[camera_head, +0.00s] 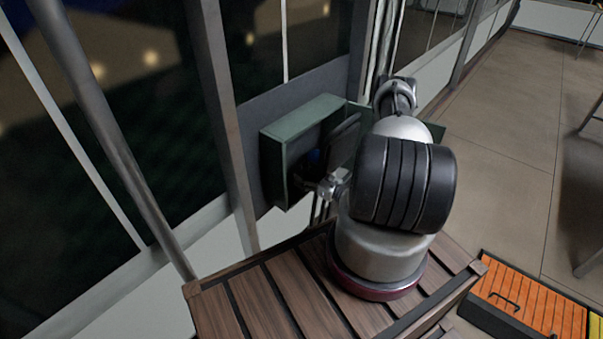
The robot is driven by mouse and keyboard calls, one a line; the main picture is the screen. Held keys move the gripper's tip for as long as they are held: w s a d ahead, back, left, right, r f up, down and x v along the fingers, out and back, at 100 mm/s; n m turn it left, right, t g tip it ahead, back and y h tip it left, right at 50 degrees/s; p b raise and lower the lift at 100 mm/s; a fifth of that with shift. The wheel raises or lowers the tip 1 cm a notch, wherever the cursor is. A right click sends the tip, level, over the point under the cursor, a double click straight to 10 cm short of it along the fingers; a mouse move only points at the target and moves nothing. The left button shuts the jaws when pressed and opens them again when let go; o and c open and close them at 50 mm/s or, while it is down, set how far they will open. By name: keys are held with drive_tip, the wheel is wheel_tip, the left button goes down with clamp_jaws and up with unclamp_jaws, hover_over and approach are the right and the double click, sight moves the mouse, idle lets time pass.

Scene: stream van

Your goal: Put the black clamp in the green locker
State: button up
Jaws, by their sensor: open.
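The green locker (271,165) is mounted on the grey wall panel left of my arm, and its front is open. My gripper (306,182) is at the locker's opening, small and dark in the shadow, with its silver wrist just to the right. It is open. A small blue patch shows inside the locker near the gripper; I cannot tell what it belongs to. I cannot make out the black clamp for certain in the dark interior. My arm covers the locker's right side and part of its opening.
A slatted wooden surface (236,312) lies below, around my arm's base. An orange ribbed case (530,300) with a black handle is on the floor at lower right. Metal posts and dark windows stand at left. Tiled floor (510,130) at right is mostly clear, with table legs at the edge.

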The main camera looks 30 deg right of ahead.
drive_tip(key=v, duration=0.9)
drive_tip(key=shift+s, duration=0.15)
